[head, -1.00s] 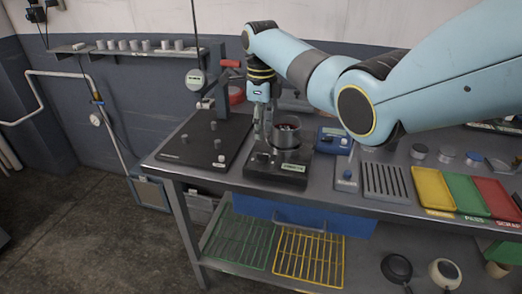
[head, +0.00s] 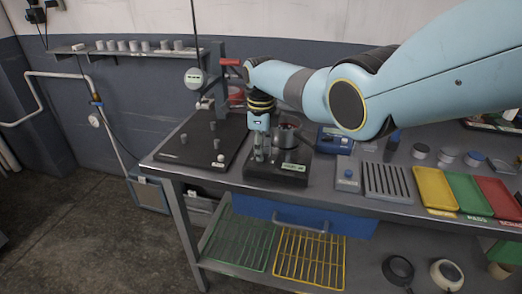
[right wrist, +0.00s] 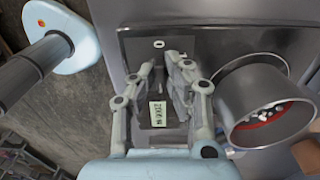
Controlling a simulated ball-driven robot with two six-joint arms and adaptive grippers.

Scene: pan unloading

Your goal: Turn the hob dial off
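The hob (head: 262,172) is a low black box on the bench, with a pale green label on its front. A grey metal pan (head: 291,140) stands on it, and in the right wrist view the pan (right wrist: 232,95) is at the right with small pale and dark pieces inside. My right gripper (head: 260,156) points down over the hob's left part, beside the pan. In the right wrist view the fingers (right wrist: 166,66) are apart, with the hob's label (right wrist: 157,113) visible between them. I cannot make out the dial; the fingers cover part of the hob. My left gripper is not in view.
A black board (head: 195,148) with several small grey pieces lies left of the hob. A blue device (head: 333,139) and a slotted grey rack (head: 386,182) are to its right. Yellow (head: 435,188), green and red trays line the right side.

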